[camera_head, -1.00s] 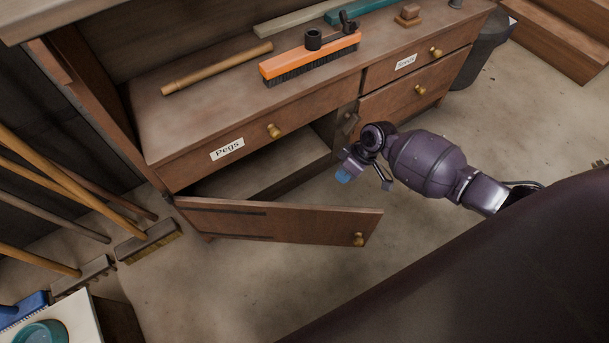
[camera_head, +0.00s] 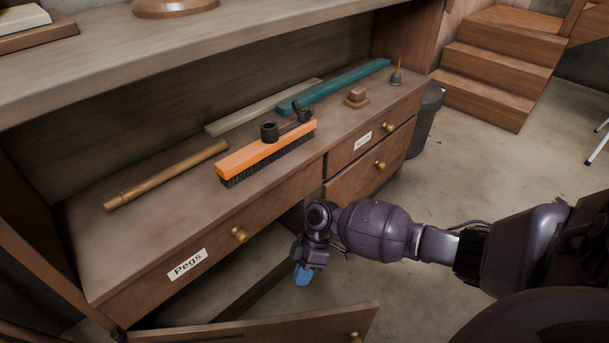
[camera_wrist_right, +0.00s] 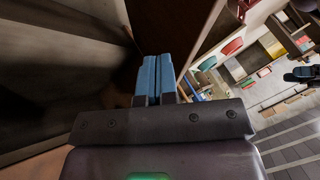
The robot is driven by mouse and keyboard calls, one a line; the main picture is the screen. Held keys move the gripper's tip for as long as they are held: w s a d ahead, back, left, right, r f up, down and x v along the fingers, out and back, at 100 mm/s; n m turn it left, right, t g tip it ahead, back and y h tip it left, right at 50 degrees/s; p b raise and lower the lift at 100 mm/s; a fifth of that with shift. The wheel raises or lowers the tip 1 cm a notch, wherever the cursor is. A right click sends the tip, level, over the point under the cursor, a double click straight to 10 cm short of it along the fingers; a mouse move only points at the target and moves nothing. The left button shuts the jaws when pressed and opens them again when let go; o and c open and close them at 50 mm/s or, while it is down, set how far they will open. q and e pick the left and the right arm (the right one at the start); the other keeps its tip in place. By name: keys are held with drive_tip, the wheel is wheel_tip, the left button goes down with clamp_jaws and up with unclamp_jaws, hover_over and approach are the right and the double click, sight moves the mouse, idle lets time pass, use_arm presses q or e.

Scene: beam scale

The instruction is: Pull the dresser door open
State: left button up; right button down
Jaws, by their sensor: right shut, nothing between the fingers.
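The dresser door (camera_head: 265,329) is the low wooden panel at the bottom of the head view. It stands swung out from the dresser, with a brass knob (camera_head: 355,337) near its free end; its lower part is cut off by the frame. The compartment (camera_head: 215,290) behind it shows open under the Pegs drawer (camera_head: 205,258). My right gripper (camera_head: 303,275) hangs in front of the opening, above and behind the door's top edge. Its blue fingers (camera_wrist_right: 156,78) are together and empty in the wrist view. My left gripper is not in view.
On the dresser top (camera_head: 150,225) lie an orange brush (camera_head: 266,152), a wooden rod (camera_head: 165,175) and a teal bar (camera_head: 335,86). A dark bin (camera_head: 426,120) stands at the dresser's right end. Floor is clear to the right, before the wooden steps (camera_head: 495,75).

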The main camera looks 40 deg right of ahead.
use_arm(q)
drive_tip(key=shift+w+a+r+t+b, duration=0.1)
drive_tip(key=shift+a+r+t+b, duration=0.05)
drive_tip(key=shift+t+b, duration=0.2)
use_arm(e)
drive_tip(key=s+a+f, duration=0.2)
drive_tip(key=s+a, duration=0.2)
drive_tip(key=shift+f, duration=0.2)
